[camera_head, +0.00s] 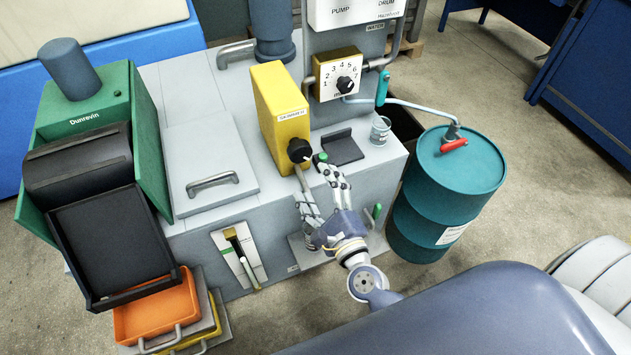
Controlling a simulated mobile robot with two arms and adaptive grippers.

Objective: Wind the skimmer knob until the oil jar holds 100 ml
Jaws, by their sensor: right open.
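The black skimmer knob (299,150) sticks out of the front of the yellow skimmer box (277,105) on the grey tank. My right gripper (316,175) is open, with its fingers just below and in front of the knob. I cannot tell whether a finger touches the knob. A small clear jar (380,131), which looks like the oil jar, stands on the tank top to the right, beside a dark tray. Its level is too small to read. My left gripper is not in view.
A teal drum (446,190) with a red-handled fitting stands at the right.

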